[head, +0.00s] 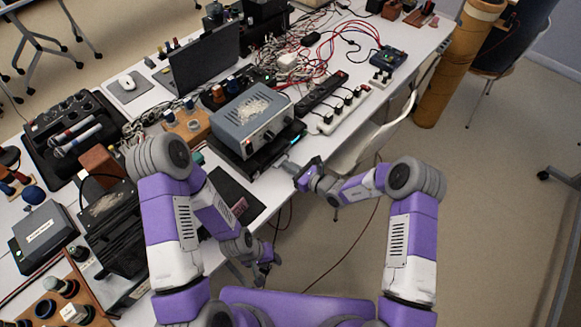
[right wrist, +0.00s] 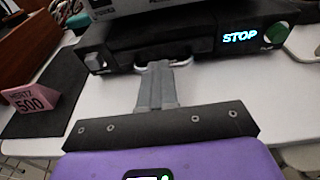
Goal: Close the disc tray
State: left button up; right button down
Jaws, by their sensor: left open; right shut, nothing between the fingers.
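The black disc player (head: 262,161) lies at the near table edge under a grey metal device (head: 251,120). In the right wrist view the player's front (right wrist: 200,48) has a lit STOP display and a green round knob. A dark tray front (right wrist: 150,38) is in the middle of it; I cannot tell how far it sticks out. My right gripper (head: 285,161) is shut and empty, its fingertips (right wrist: 158,66) close in front of or touching the tray area; contact is unclear. My left gripper (head: 268,268) is open and empty, low beyond the table edge.
A pink block marked HERTZ 500 (right wrist: 33,97) stands on a dark mat left of the player. A power strip (head: 340,112) and cables lie to its right. A laptop (head: 203,60) stands behind. A white chair (head: 372,145) is near the table edge.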

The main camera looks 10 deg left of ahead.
jog(key=p+v, duration=0.2)
jog(key=v, duration=1.2)
jog(key=shift+f, duration=0.15)
jog(key=s+a+f+n+g+h, duration=0.1)
jog(key=s+f+n+g, duration=0.25)
jog(key=s, duration=0.35)
jog(key=s+a+f+n+g, duration=0.1)
jog(key=s+f+n+g, duration=0.15)
jog(key=s+g, duration=0.3)
jog(key=s+d+f+n+h, duration=0.4)
jog(key=s+d+n+h, duration=0.3)
jog(key=n, duration=0.9)
jog(key=s, duration=0.3)
jog(key=shift+t, duration=0.4)
